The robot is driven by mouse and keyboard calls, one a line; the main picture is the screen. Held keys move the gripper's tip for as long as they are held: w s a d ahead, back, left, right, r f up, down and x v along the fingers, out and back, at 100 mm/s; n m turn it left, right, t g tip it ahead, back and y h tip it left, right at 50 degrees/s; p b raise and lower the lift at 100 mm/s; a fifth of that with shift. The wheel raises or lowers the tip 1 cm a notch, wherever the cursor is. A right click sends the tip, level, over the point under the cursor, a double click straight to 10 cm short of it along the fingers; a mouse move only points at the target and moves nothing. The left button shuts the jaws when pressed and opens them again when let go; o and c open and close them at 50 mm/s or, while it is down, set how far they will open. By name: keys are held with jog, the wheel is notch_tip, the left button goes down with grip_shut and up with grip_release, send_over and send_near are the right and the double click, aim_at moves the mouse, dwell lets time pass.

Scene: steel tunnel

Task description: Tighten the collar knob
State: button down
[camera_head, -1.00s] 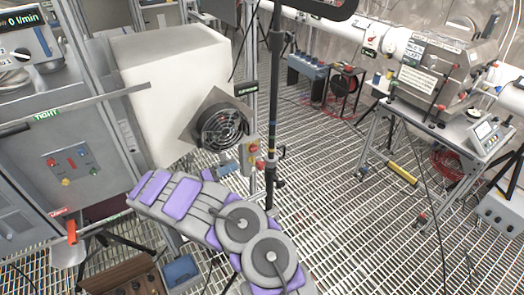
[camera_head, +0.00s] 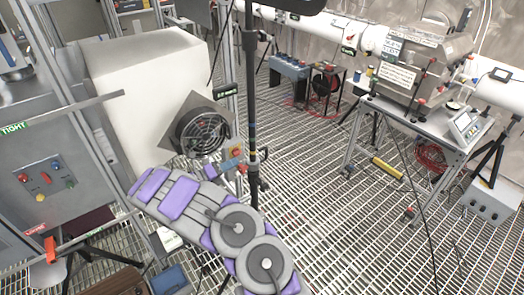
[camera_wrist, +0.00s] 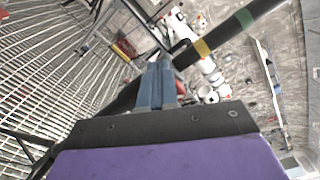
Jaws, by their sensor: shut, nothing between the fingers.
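A dark upright pole (camera_head: 250,100) stands in the middle of the head view, behind my folded purple and grey arm. A small dark knob or clamp (camera_head: 263,37) sticks out from its upper part, and a darker collar (camera_head: 253,168) sits lower down. I cannot tell which is the collar knob. In the wrist view a dark pole (camera_wrist: 222,33) with yellow and green bands crosses just beyond my gripper (camera_wrist: 160,68). The blue-grey fingers are shut together and empty. I cannot tell whether they touch the pole.
A cabinet (camera_head: 45,165) with a green TIGHT label (camera_head: 13,130) and a red LOOSE label (camera_head: 34,229) stands at left. A white box (camera_head: 145,85) and round fan (camera_head: 202,130) stand left of the pole. A bench (camera_head: 400,115) stands right.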

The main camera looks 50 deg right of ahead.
jog(key=shift+s+a, duration=0.1)
jog(key=shift+a, duration=0.4)
jog(key=shift+d, duration=0.1)
jog(key=shift+s+d+f, duration=0.1)
jog(key=shift+s+d, duration=0.1)
jog(key=shift+d, duration=0.05)
jog(key=shift+s+a+f, duration=0.1)
jog(key=shift+s, duration=0.1)
jog(key=shift+w, duration=0.15)
dwell(0.3)
